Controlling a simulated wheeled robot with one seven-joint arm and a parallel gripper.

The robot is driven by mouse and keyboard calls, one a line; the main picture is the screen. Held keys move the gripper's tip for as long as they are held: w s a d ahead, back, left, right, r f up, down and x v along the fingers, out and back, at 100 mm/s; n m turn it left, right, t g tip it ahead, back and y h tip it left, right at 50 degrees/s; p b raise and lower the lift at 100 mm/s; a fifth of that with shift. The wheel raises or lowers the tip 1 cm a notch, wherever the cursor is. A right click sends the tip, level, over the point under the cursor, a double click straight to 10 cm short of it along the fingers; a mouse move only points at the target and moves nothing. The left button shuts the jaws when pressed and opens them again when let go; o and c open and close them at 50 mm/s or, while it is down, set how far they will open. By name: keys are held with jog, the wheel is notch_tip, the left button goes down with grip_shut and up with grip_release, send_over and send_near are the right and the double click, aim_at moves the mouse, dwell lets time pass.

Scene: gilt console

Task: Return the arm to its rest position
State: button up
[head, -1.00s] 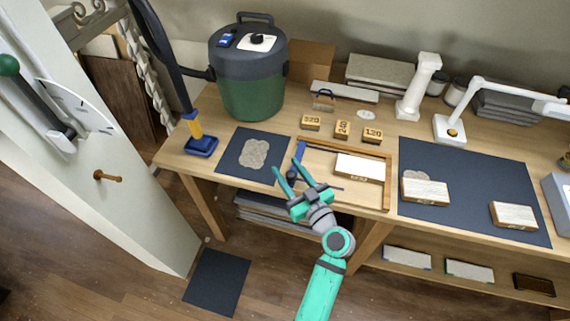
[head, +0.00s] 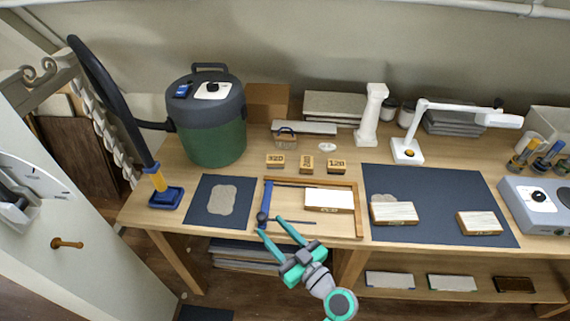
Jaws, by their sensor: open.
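My gripper (head: 283,228) is in the head view at the lower middle, with teal fingers spread apart and nothing between them. Its fingertips show over the front edge of the workbench (head: 345,250), by the front left of a wooden frame tray (head: 358,212). Whether the fingertips touch the tray cannot be told. A white-topped block (head: 329,199) lies in the tray, and a thin dark rod lies near the fingers. Most of my arm is below the picture's edge.
A green vacuum canister (head: 213,135) with a black hose stands at the back left. Dark mats (head: 212,218) lie left and right of the tray. Blocks (head: 394,213) rest on the right mat. A white lamp (head: 408,152) stands behind. An open door is at far left.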

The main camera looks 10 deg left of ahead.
jog(key=shift+a, duration=0.1)
jog(key=shift+s+f+m, duration=0.1)
jog(key=shift+f+m, duration=0.2)
jog(key=shift+m, duration=0.1)
jog(key=s+d+f+m+t+h, duration=0.1)
jog(key=s+d+f+m+h, duration=0.4)
jog(key=s, duration=0.3)
jog(key=s+d+f+m+h, duration=0.2)
jog(key=s+f+m+h, duration=0.2)
jog(key=s+f+h, duration=0.25)
jog(key=s+d+r+t+h, duration=0.1)
jog(key=s+r, duration=0.3)
jog(key=s, duration=0.4)
jog(key=s+d+r+t, duration=0.1)
jog(key=s+r, duration=0.3)
jog(key=s, duration=0.5)
jog(key=shift+h, duration=0.35)
jog(key=shift+d+f, duration=0.1)
jog(key=shift+s, duration=0.2)
